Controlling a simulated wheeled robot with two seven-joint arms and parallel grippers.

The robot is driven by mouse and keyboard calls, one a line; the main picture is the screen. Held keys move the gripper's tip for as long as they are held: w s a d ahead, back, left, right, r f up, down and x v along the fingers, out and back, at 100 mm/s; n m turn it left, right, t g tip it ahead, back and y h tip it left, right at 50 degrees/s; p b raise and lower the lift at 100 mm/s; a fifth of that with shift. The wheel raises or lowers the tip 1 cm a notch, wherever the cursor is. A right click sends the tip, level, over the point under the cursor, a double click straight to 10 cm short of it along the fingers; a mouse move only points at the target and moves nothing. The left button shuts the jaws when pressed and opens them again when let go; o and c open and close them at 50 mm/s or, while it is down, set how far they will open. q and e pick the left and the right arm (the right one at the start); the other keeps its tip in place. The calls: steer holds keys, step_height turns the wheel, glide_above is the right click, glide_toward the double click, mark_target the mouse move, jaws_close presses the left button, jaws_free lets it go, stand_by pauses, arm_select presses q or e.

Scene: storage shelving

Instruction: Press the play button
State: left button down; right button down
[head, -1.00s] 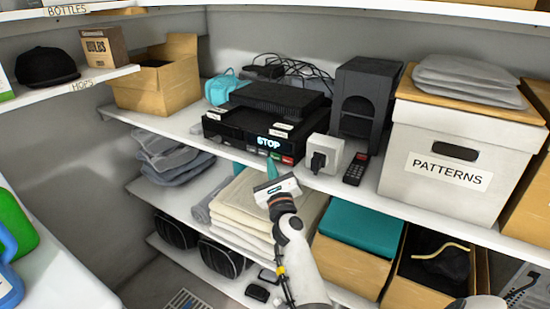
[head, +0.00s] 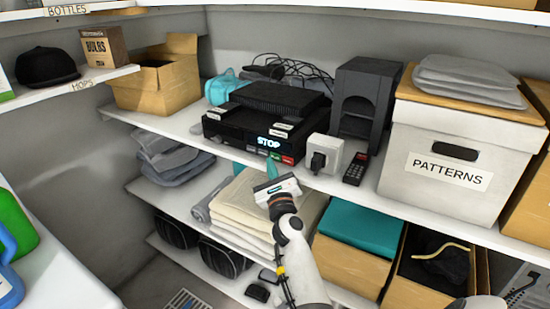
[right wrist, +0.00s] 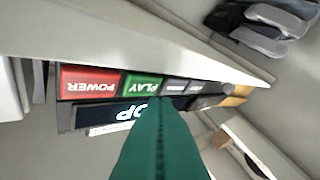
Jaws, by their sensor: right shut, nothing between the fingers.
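The black player (head: 232,133) stands on the middle shelf with its display (head: 268,142) reading STOP. A row of buttons runs under the display. In the right wrist view, where the lettering is upside down, the green PLAY button (right wrist: 141,86) sits beside the red POWER button (right wrist: 88,80), with grey buttons on its other side. My right gripper (head: 271,173) is shut and empty, its teal fingertips just below and in front of the button row. In the right wrist view its tips (right wrist: 158,99) appear near the PLAY button and cover part of the display. Contact cannot be told. My left gripper is out of view.
Folded cream cloths (head: 243,205) lie on the shelf below. The shelf's front edge runs under the player.

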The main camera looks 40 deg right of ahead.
steer(key=shift+d, duration=0.1)
steer(key=shift+w+d, duration=0.15)
steer(key=shift+d, duration=0.15)
steer(key=shift+w+d, duration=0.15)
steer(key=shift+d, duration=0.2)
stand_by(0.6)
stand_by(0.3)
steer(key=shift+s+a, duration=0.35)
steer(key=shift+a, duration=0.35)
steer(key=a, duration=0.1)
steer(key=s+a, duration=0.1)
steer(key=a, duration=0.1)
steer(key=s+a, duration=0.1)
steer(key=shift+a, duration=0.35)
steer(key=shift+w, duration=0.1)
stand_by(0.5)
